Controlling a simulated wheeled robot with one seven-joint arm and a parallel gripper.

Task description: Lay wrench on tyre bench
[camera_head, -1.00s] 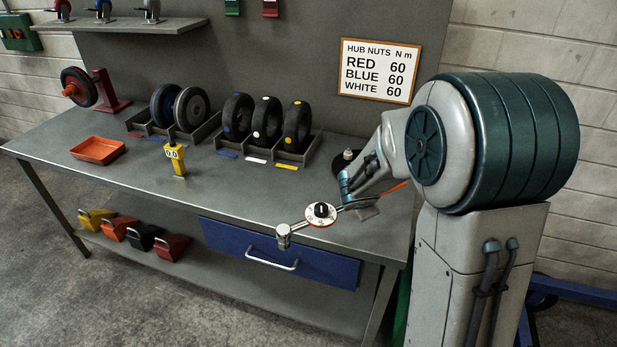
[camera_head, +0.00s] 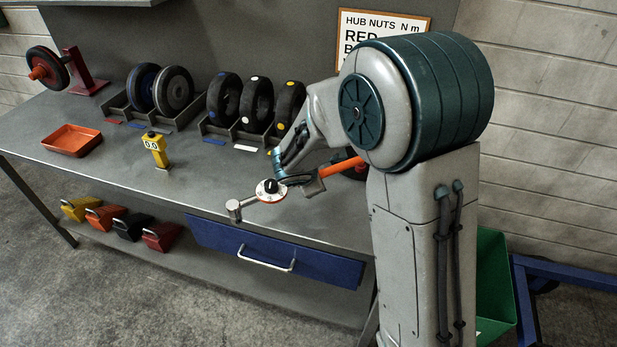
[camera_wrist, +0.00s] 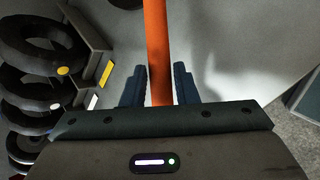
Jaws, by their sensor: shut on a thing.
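The wrench (camera_head: 341,167) has an orange handle, a round dial (camera_head: 270,190) and a grey head at its left end. My gripper (camera_head: 297,186) is shut on the wrench and holds it above the right part of the tyre bench (camera_head: 200,190). In the wrist view, the orange handle (camera_wrist: 157,50) runs between the two dark fingers of my gripper (camera_wrist: 160,85). I cannot tell the exact height of the wrench over the bench top. My arm hides part of the bench's right end.
Racks with several tyres and wheels (camera_head: 254,98) stand at the back of the bench. A yellow gauge (camera_head: 155,147) and an orange tray (camera_head: 71,140) stand to the left. The front middle of the bench top is clear. A green bin (camera_head: 495,285) is at the right.

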